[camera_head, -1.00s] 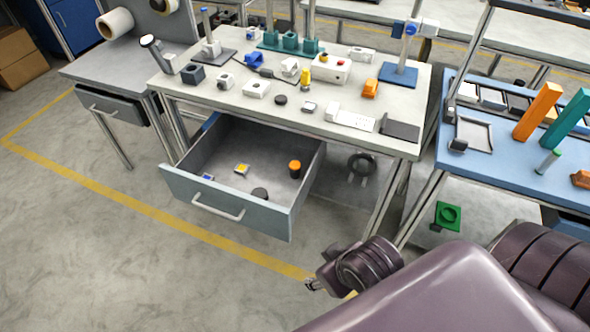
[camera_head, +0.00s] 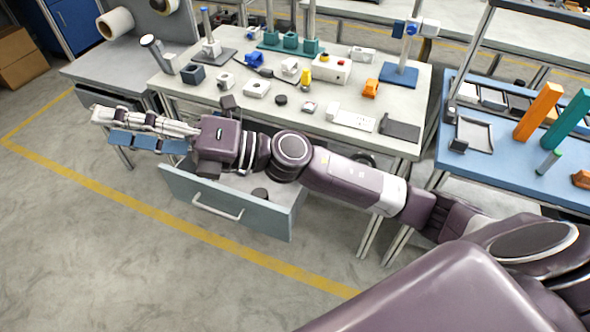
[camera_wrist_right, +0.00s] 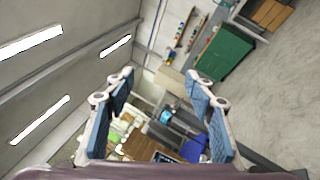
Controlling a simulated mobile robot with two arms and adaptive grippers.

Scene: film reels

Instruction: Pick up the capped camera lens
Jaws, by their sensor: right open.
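I cannot single out the capped camera lens with certainty. A dark round piece (camera_head: 260,193) lies in the open drawer (camera_head: 232,208), and a small black disc (camera_head: 281,100) lies on the bench top. My right arm crosses above the drawer and hides most of its inside. My right gripper (camera_head: 102,125) points left, beyond the drawer's left end, with its fingers apart. In the right wrist view the gripper (camera_wrist_right: 160,79) is open, with nothing between its blue pads. My left gripper is not in view.
The bench top (camera_head: 215,96) holds several small parts, a white box (camera_head: 331,69) and an orange piece (camera_head: 370,88). A blue-topped table (camera_head: 500,182) with a tray (camera_head: 474,135) stands at the right. The floor in front of the drawer is clear.

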